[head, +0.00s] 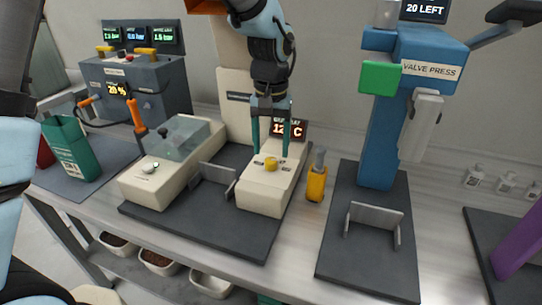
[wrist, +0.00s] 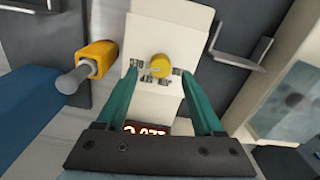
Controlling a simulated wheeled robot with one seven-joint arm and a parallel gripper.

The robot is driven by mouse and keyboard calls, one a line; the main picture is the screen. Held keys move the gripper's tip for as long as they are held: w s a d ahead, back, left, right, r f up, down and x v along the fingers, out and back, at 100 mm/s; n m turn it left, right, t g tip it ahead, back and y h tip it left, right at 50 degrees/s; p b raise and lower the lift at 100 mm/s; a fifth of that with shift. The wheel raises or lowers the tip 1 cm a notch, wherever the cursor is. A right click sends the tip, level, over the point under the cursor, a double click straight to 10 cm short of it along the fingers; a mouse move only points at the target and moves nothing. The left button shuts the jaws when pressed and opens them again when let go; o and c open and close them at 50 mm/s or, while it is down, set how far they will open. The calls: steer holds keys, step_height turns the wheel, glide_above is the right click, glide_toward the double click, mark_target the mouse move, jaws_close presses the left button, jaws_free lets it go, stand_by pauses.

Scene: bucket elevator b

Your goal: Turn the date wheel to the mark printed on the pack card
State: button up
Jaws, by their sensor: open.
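A round yellow knob (head: 271,164) sits on top of a cream box (head: 262,199), with small dark printed labels around it. It may be the date wheel; I cannot tell for certain. My gripper (head: 272,152) is open and points down over the cream box. In the wrist view its teal fingers (wrist: 159,75) stand on either side of the knob, apart from it. I cannot identify the pack card. A green pack (head: 72,148) at the left carries a printed white label.
A yellow holder with a grey handle (head: 316,184) stands just right of the cream box. A red-digit display (head: 290,129) is behind it. A blue valve press (head: 382,130) stands further right, and a cream machine with a clear lid (head: 172,160) at left.

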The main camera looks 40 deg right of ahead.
mark_target(270, 160)
step_height(270, 160, up, 8)
steer(key=b, duration=0.1)
steer(key=shift+f, duration=0.15)
stand_by(0.5)
